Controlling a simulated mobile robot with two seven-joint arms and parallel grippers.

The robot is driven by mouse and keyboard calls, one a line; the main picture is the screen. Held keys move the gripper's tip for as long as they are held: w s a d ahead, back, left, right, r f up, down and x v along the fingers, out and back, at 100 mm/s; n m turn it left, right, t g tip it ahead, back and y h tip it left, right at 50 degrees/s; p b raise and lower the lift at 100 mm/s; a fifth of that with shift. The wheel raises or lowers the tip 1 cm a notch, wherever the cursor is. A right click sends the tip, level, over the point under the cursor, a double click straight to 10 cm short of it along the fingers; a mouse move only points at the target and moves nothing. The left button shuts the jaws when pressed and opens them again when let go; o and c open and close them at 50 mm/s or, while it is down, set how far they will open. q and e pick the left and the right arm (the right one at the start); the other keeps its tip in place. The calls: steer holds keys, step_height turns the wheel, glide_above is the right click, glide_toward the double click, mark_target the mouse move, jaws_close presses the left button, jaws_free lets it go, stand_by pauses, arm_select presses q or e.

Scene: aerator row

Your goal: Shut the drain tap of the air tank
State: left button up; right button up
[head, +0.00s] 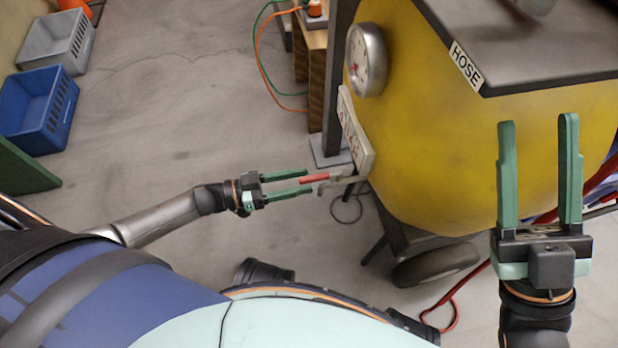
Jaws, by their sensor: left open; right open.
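The yellow air tank (450,130) fills the right side of the head view. Its drain tap shows as a red-sleeved lever (314,178) on a grey metal piece (343,182) at the tank's lower left side. My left gripper (308,184) is open, with its green fingertips on either side of the red lever's end. I cannot tell whether the fingers touch it. My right gripper (538,122) is open and empty, pointing up the picture in front of the tank's right part.
A pressure gauge (365,60) and a white label plate (355,132) sit near the tap. A dark shelf marked HOSE (540,45) overhangs the tank. A wheel (436,265) and red hose (452,305) lie below. Blue (38,108) and grey (58,42) crates stand far left; the floor between is clear.

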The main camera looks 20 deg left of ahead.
mark_target(320, 177)
arm_select(q)
steer(key=shift+x, duration=1.35)
steer(key=shift+c, duration=0.4)
jaws_close()
